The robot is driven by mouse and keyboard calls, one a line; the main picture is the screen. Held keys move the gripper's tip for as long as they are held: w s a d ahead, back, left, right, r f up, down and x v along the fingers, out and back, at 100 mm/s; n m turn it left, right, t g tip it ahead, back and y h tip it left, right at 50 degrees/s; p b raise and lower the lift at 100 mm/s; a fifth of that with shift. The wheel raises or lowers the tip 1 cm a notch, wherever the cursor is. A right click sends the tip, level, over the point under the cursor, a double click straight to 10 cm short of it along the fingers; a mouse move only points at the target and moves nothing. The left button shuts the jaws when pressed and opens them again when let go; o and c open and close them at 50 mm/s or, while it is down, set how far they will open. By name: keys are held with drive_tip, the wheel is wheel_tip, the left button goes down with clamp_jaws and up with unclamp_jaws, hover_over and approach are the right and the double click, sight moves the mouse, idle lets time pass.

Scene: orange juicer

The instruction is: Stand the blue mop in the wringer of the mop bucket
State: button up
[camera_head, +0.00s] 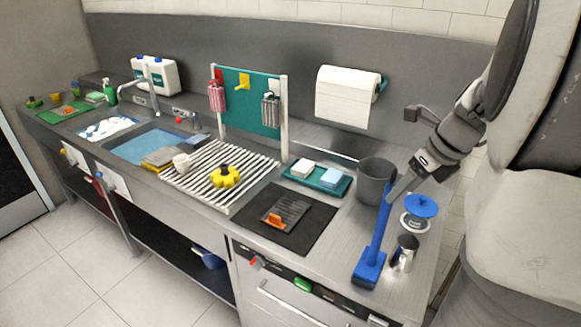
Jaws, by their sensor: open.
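The blue mop (378,238) has a long flat handle and a wide blue head low on the front right of the steel counter. Its handle rises toward the back, its upper end beside a grey bucket (376,181). The bucket is round and open-topped; I cannot make out a wringer on it, nor tell if it is the mop bucket. My gripper (396,192) is open, pointing down and left from the right side. It overlaps the upper end of the mop handle in the picture; whether they touch is unclear.
A blue-topped stand (421,207) and a metal cup (404,252) stand close right of the mop. A black mat (312,240) with a grey grater-like piece lies left. A teal tray (297,178) with sponges sits behind. A paper towel roll (347,97) hangs on the wall.

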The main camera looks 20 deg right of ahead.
sight(385, 209)
drive_tip(key=x, duration=0.9)
drive_tip(key=shift+f, duration=0.25)
clamp_jaws()
drive_tip(key=shift+r, duration=0.1)
idle(1.0)
